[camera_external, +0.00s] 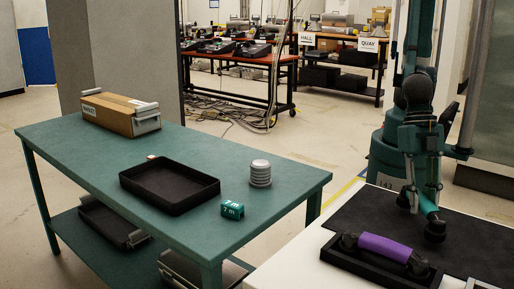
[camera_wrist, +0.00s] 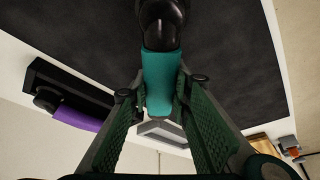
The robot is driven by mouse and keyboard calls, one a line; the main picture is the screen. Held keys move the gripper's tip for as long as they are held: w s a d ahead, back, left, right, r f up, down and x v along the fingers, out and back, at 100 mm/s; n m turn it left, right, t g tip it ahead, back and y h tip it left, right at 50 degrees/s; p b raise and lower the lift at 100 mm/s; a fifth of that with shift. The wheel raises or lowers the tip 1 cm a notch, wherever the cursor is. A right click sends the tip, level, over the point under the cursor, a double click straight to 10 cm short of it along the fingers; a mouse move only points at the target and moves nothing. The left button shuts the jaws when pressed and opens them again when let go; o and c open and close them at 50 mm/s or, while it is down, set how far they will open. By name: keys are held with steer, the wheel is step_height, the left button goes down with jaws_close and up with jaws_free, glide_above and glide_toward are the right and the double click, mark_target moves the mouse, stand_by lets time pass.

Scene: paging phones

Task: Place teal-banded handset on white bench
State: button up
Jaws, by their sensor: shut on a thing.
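The teal-banded handset (camera_external: 428,204) has black ends and a teal middle. It hangs from my gripper (camera_external: 425,185) over the black mat on the white bench (camera_external: 310,255). In the wrist view the teal band (camera_wrist: 161,75) sits between the two green-padded fingers of my gripper (camera_wrist: 162,88), which are shut on it. One black end points away, over the dark mat. I cannot tell whether the lower end touches the mat. The handset's other end is hidden or hard to make out.
A purple-banded handset (camera_external: 385,247) lies in a black tray (camera_external: 345,263) on the white bench, left of my gripper. A green table (camera_external: 95,150) holds an empty black tray (camera_external: 170,205), a ribbed grey cylinder (camera_external: 260,173), a teal block (camera_external: 232,210) and a brown box (camera_external: 115,115).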

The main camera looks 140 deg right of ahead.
steer(key=shift+f, duration=0.9)
steer(key=shift+f+b, duration=0.1)
steer(key=shift+b, duration=0.2)
steer(key=o, duration=1)
steer(key=shift+r, duration=0.25)
steer(key=shift+p+v, duration=1.95)
steer(key=shift+v, duration=3.95)
steer(key=shift+d+r, duration=0.1)
steer(key=shift+d, duration=0.05)
